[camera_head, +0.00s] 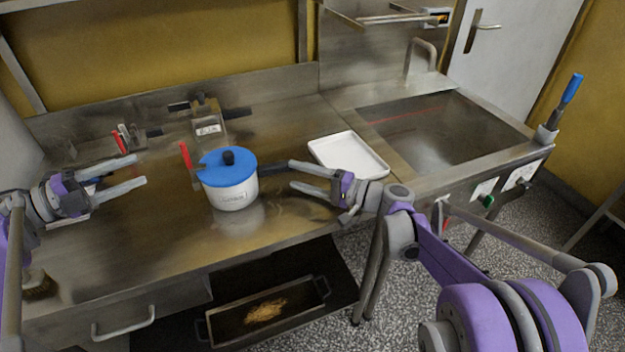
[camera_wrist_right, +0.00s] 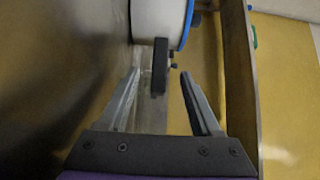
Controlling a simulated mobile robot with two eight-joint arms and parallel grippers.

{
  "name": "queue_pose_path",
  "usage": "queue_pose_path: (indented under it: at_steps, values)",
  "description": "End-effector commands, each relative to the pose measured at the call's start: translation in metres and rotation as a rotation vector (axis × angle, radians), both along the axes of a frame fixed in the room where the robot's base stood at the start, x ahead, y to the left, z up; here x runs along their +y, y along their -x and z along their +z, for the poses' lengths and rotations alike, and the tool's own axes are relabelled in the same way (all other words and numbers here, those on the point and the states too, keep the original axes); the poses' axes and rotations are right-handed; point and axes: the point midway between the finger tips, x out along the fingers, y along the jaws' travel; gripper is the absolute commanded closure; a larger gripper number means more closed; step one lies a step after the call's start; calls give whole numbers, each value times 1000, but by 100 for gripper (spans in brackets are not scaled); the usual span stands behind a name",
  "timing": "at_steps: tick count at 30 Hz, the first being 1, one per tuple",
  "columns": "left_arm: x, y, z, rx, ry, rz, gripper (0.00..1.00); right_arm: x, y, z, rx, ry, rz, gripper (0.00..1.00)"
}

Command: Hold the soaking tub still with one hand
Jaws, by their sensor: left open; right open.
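The soaking tub (camera_head: 232,194) is a white round pot with a blue lid (camera_head: 228,167) and a dark knob, upright on the steel counter. A dark handle sticks out on its right side. My right gripper (camera_head: 291,176) is open just right of the tub, its fingers pointing at it. In the right wrist view the dark handle (camera_wrist_right: 160,68) lies ahead, between the lines of my open fingers (camera_wrist_right: 158,72), with the white tub wall (camera_wrist_right: 157,20) beyond. My left gripper (camera_head: 141,171) is open and empty, left of the tub and apart from it.
A white tray (camera_head: 348,153) lies behind my right gripper, near the sink basin (camera_head: 430,130). A red-handled tool (camera_head: 186,156) stands close by the tub's left side. A labelled metal device (camera_head: 208,125) stands behind it. A brush (camera_head: 38,284) lies at the front left.

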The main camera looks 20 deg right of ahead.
Motion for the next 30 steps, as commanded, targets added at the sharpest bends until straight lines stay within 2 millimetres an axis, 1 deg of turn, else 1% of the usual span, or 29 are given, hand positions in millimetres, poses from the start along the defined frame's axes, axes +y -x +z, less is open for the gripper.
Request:
queue_pose_path:
  at_steps: [1, 3, 8, 12, 17, 24, 25, 29, 30]
  values:
    - [0, 0, 0, 0, 0, 0, 50, 9, -8, 0, 1, -1, 3, 35]
    - [0, 0, 0, 0, 0, 0, 50, 19, -17, 0, 1, -1, 4, 35]
    - [0, 0, 0, 0, 0, 0, 50, 37, -35, 0, 0, 0, 4, 35]
    - [0, 0, 0, 0, 0, 0, 50, 48, -46, 0, -1, 1, 3, 35]
    - [0, 0, 0, 0, 0, 0, 50, 52, -52, 0, 0, 1, 0, 35]
    - [0, 0, 0, 0, 0, 0, 50, 53, -52, 0, 0, 1, 0, 35]
    - [0, 0, 0, 0, 0, 0, 50, 53, -52, 0, 0, 1, 0, 37]
    - [0, 0, 0, 0, 0, 0, 50, 53, -52, 0, 0, 1, 0, 60]
    - [0, 0, 0, 0, 0, 0, 50, 53, -52, 0, 0, 1, 0, 67]
